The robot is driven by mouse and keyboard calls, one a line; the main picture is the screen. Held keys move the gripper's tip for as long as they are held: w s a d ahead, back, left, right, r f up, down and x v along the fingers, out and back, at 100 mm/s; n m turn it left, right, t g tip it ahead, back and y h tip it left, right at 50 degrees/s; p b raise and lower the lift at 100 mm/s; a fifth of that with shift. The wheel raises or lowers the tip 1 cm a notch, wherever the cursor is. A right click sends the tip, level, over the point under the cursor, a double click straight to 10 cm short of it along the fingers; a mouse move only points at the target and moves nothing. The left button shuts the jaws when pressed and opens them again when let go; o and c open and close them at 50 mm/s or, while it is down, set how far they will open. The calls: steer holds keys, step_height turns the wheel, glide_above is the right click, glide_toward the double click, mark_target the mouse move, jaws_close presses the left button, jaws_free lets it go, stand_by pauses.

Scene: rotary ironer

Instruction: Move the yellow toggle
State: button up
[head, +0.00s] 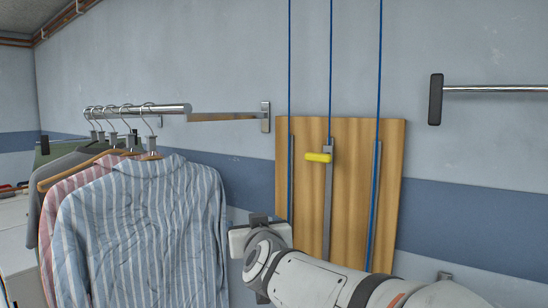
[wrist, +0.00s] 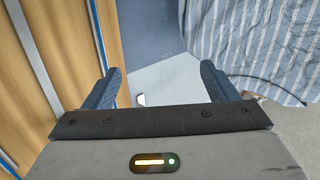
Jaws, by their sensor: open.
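The yellow toggle (head: 318,157) is a short yellow handle sticking out to the left from a grey vertical metal strip (head: 328,200) on a wooden board (head: 355,180). The board is against the wall. In the head view my arm is at the bottom, with its wrist below and left of the toggle and apart from it. In the wrist view my gripper (wrist: 160,88) is open, with two blue fingers apart and nothing between them. The toggle does not show in the wrist view; the wooden board (wrist: 105,25) does, at the left.
Shirts, with a blue striped one (head: 150,230) in front, hang from a metal rail (head: 140,110) at the left. The striped cloth (wrist: 260,45) also shows at the wrist view's right. Blue cords (head: 378,70) run down the board. Another rail (head: 490,88) is at the upper right.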

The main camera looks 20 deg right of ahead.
steer(key=w+d+r+m+t+h, duration=0.2)
steer(key=d+r+m+h, duration=0.1)
steer(key=d+r+h, duration=0.3)
steer(key=m+g+h, duration=0.5)
steer(key=m+h, duration=0.2)
steer(key=h, duration=0.3)
glide_toward(315, 159)
steer(key=x, duration=0.5)
steer(key=shift+w, duration=0.15)
steer(key=shift+d+r, duration=0.2)
steer(key=shift+d, duration=0.1)
steer(key=p+x, duration=0.2)
steer(key=x, duration=0.5)
steer(key=shift+w+d+p, duration=0.1)
steer(key=shift+p, duration=0.25)
